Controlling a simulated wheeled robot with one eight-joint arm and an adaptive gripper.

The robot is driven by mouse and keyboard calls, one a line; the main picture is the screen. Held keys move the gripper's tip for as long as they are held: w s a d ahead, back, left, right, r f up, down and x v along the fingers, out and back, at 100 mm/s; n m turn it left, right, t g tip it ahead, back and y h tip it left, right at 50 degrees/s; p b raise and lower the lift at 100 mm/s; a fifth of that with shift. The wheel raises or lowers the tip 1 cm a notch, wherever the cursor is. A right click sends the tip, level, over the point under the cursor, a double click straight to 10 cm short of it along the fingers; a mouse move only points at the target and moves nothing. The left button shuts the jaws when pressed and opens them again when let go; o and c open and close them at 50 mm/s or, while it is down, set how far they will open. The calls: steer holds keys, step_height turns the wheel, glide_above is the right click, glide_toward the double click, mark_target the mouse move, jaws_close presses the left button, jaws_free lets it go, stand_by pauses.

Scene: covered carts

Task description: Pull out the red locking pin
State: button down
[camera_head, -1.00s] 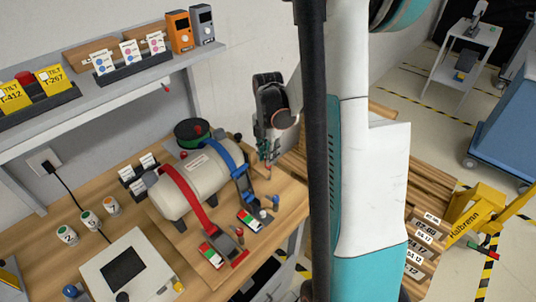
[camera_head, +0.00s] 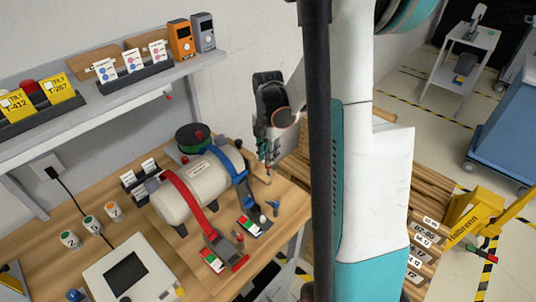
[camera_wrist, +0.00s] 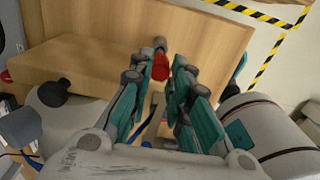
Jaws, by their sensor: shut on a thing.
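My gripper (camera_head: 267,165) hangs above the wooden bench top by the right end of a cream tank (camera_head: 186,204). In the wrist view my gripper (camera_wrist: 160,75) has its teal-padded fingers on both sides of the red locking pin (camera_wrist: 160,68), closed on its red part. A grey end shows beyond the red part. In the head view the pin is too small and partly covered to make out clearly. A red strap (camera_head: 190,204) and a blue strap (camera_head: 228,165) run over the tank. I cannot tell whether the pin still sits in a hole.
A shelf (camera_head: 150,92) with yellow tags, cards and an orange device (camera_head: 180,37) runs above the bench. Small labelled cups (camera_head: 92,224) and a box with a dark screen (camera_head: 125,270) stand at the front left. My arm and a dark column cover the middle of the head view.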

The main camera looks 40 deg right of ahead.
steer(key=shift+r+p, duration=0.6)
steer(key=shift+r, duration=0.4)
